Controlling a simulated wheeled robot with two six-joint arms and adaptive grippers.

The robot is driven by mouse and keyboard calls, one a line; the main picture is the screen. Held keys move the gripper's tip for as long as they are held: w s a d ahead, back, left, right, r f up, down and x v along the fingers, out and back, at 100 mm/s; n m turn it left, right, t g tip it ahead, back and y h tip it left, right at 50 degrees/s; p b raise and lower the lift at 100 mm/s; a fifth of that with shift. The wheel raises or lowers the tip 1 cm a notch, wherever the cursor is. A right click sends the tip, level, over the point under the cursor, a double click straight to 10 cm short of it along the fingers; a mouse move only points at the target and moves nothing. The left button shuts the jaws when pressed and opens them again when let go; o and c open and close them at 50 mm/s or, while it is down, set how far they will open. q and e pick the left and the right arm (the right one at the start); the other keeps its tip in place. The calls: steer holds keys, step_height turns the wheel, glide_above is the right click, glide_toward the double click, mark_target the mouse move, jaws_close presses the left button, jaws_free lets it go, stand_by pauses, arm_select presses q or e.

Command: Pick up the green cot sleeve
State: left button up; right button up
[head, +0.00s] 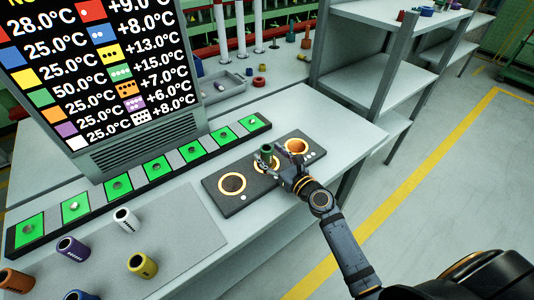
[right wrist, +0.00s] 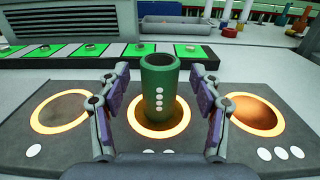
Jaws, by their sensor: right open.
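The green cot sleeve (right wrist: 157,88) is a hollow upright tube with a column of white dots. It stands in the middle lit ring of the dark pad (right wrist: 85,143), and in the head view its green top (head: 266,152) shows just beyond my gripper. My right gripper (right wrist: 157,112) is open, one finger on each side of the sleeve, with a visible gap on both sides. In the head view the right gripper (head: 277,164) partly hides the sleeve and middle ring. My left gripper is not in view.
The left ring (head: 232,184) and right ring (head: 297,146) are empty. A row of green-topped pads (head: 160,165) runs behind, below a temperature display (head: 100,70). White (head: 126,220), purple (head: 73,249) and yellow (head: 142,265) sleeves stand front left. Grey shelving (head: 385,65) is at the right.

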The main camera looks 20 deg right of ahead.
steer(key=shift+x, duration=0.8)
steer(key=shift+w+a+f, duration=0.1)
steer(key=shift+w+a, duration=0.05)
steer(key=shift+w, duration=0.15)
steer(key=shift+s, duration=0.15)
steer(key=shift+c, duration=0.5)
steer(key=c, duration=1.2)
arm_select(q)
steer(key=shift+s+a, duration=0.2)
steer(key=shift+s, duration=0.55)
arm_select(e)
steer(key=shift+c, duration=0.2)
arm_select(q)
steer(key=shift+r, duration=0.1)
